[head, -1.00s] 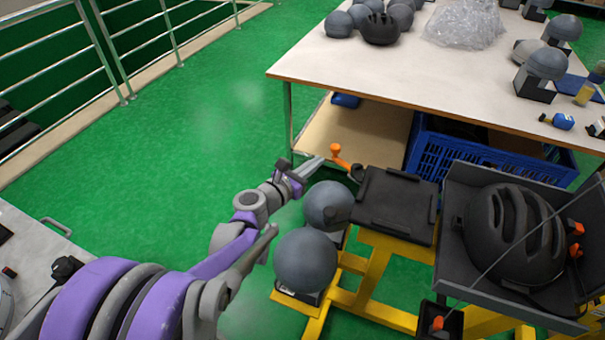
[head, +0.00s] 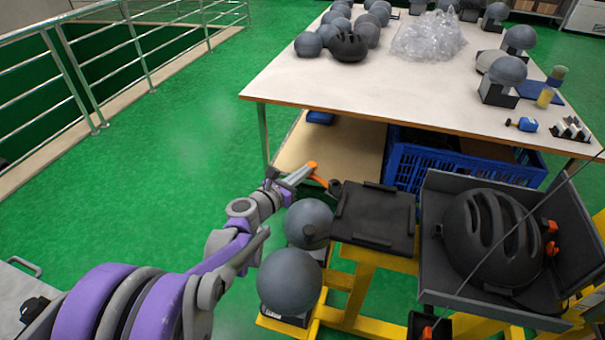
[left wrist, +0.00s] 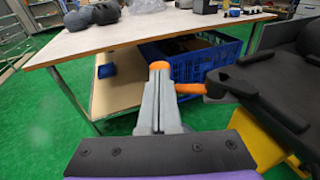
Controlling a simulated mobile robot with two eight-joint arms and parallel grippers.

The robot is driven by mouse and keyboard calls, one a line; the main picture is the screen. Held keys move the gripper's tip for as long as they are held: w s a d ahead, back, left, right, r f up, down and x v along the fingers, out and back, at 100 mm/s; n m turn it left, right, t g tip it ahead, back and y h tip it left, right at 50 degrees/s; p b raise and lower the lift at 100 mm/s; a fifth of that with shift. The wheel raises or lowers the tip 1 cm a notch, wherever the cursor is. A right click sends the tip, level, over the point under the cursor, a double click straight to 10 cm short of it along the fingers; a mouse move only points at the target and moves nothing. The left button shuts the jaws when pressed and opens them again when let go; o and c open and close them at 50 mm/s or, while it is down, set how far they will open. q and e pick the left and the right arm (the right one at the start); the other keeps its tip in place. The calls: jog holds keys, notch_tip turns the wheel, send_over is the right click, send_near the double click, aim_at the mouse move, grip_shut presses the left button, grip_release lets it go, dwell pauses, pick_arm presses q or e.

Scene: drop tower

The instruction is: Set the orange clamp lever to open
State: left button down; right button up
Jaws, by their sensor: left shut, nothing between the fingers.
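The orange clamp lever (head: 318,176) sits at the left edge of a black plate fixture (head: 374,216) on a yellow stand. In the left wrist view, the orange lever (left wrist: 190,88) runs left from a dark pivot (left wrist: 232,84) and passes behind my fingers. An orange knob shows just above the fingertips. My left gripper (head: 306,170) is shut and empty, its tips at the lever's knob end. It also shows in the left wrist view (left wrist: 159,78), where the fingers overlap the lever. Whether they touch it, I cannot tell. My right gripper is out of view.
A black helmet (head: 491,238) sits in a grey tray right of the plate. A worktable (head: 330,95) with a blue crate (head: 465,165) beneath stands behind. Green floor is free at left.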

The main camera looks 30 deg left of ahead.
aim_at(309, 164)
pick_arm(q)
jog(key=shift+w+a+m+h, duration=0.1)
jog(key=shift+w+m+h, duration=0.2)
jog(key=shift+h, duration=0.1)
jog(key=shift+w+m+g+h, duration=0.45)
jog(key=shift+w+m+h, duration=0.5)
jog(key=shift+h, duration=0.3)
jog(key=shift+w+m+g+h, duration=0.45)
jog(key=shift+w+m+h, duration=0.45)
jog(key=shift+h, duration=0.35)
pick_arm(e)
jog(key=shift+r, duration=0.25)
pick_arm(q)
jog(key=shift+s, duration=0.1)
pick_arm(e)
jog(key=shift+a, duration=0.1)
